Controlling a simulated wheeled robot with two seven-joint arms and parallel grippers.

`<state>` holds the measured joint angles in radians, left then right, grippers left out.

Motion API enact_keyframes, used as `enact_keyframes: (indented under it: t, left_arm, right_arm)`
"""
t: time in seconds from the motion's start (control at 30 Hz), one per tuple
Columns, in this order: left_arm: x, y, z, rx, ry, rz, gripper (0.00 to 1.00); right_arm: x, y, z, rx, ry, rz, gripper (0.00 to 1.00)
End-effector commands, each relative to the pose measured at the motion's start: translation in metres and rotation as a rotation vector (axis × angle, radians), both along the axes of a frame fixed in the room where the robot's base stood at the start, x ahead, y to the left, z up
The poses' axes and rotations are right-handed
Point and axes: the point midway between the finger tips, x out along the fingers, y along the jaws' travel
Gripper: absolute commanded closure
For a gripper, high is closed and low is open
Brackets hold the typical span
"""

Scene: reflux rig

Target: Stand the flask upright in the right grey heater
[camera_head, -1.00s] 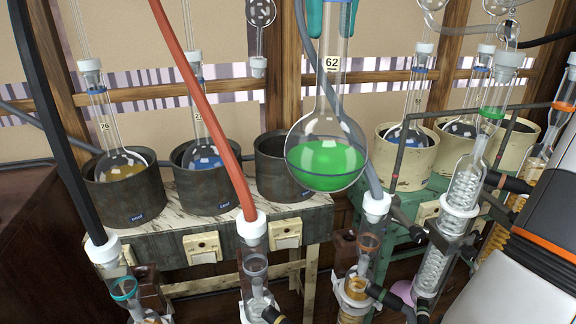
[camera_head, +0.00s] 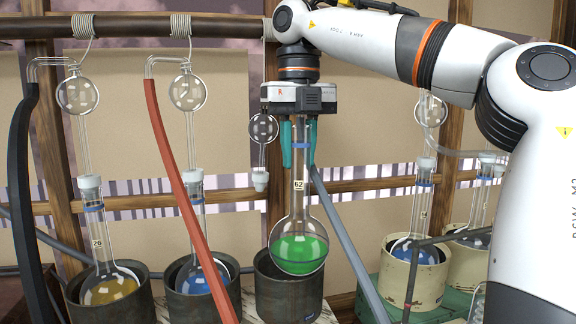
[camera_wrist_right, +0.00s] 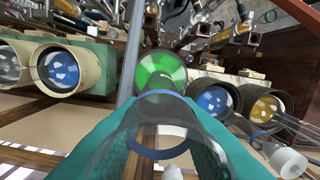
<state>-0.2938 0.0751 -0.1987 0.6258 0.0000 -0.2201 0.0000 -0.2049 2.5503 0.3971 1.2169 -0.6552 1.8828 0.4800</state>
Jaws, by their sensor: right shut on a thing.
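The flask (camera_head: 299,252) is clear and round, with green liquid, a long neck and a "62" label. It hangs upright from my right gripper (camera_head: 299,160), whose teal fingers are shut on its neck. The right grey heater (camera_head: 290,300) is directly below, and the bulb overlaps its opening in the head view; I cannot tell whether the bulb is above the rim or slightly inside. In the right wrist view the flask's green liquid (camera_wrist_right: 161,73) shows beyond the fingers and covers most of that heater. My left gripper is out of view.
Two grey heaters to the left hold a yellow flask (camera_head: 110,288) and a blue flask (camera_head: 202,275). Cream heaters (camera_head: 411,285) stand to the right. A grey hose (camera_head: 345,240) runs close by the flask's right side; a red hose (camera_head: 178,170) hangs further left.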

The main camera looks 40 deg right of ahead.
Motion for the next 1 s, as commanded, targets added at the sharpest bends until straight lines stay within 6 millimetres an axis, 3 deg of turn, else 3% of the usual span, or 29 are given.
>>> enact_keyframes:
  t: [0.03,0.1,0.43,1.0]
  left_arm:
    - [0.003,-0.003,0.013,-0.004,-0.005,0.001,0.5]
    - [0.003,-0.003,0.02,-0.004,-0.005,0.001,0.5]
    - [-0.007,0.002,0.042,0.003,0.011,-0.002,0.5]
    - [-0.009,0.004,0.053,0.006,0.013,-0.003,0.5]
  right_arm:
    - [0.011,-0.006,0.006,0.001,0.002,-0.002,1.0]
    - [0.022,-0.012,0.006,0.002,0.002,-0.001,1.0]
    - [0.058,-0.032,0.003,0.0,0.0,-0.001,1.0]
    - [0.057,-0.032,-0.049,0.003,0.001,0.001,1.0]
